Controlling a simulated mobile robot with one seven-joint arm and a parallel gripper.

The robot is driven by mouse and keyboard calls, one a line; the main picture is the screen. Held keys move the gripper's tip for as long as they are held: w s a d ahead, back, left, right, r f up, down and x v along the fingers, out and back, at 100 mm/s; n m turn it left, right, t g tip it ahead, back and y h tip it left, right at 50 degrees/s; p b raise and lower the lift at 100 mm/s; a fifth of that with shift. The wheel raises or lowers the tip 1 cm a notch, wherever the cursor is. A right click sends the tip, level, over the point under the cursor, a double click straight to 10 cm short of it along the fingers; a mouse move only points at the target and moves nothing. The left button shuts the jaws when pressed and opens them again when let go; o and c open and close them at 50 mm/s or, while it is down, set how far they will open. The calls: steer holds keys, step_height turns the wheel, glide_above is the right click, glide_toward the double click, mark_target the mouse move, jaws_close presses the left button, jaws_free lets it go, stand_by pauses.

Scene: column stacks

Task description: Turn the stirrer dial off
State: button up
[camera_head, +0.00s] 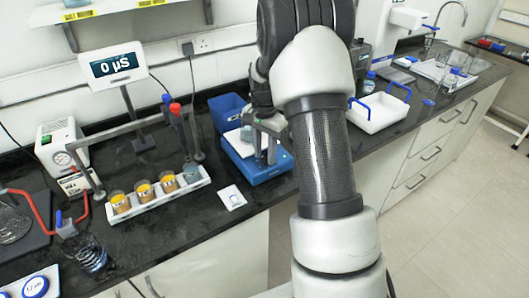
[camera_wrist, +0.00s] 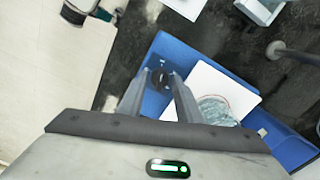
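The stirrer (camera_head: 268,173) is a blue box with a white top plate (camera_head: 237,146), standing on the dark bench in the head view. It also fills the middle of the wrist view (camera_wrist: 194,50). Its dark round dial (camera_wrist: 161,78) shows in the wrist view on the blue front part, beside the white plate. My gripper (camera_wrist: 158,76) is open, with one finger on each side of the dial in that view. Whether the fingers touch it, I cannot tell. In the head view my gripper (camera_head: 265,156) is over the stirrer and the dial cannot be made out.
A glass beaker (camera_wrist: 214,108) stands on the stirrer's plate, close to my right finger. A white rack with several cups (camera_head: 160,205) is to the left, and a white tray with blue handles (camera_head: 379,113) to the right.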

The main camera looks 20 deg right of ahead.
steer(key=c, duration=0.8)
steer(key=shift+o, duration=0.2)
steer(key=shift+n, duration=0.3)
steer(key=n, duration=0.9)
steer(key=shift+n, duration=2.3)
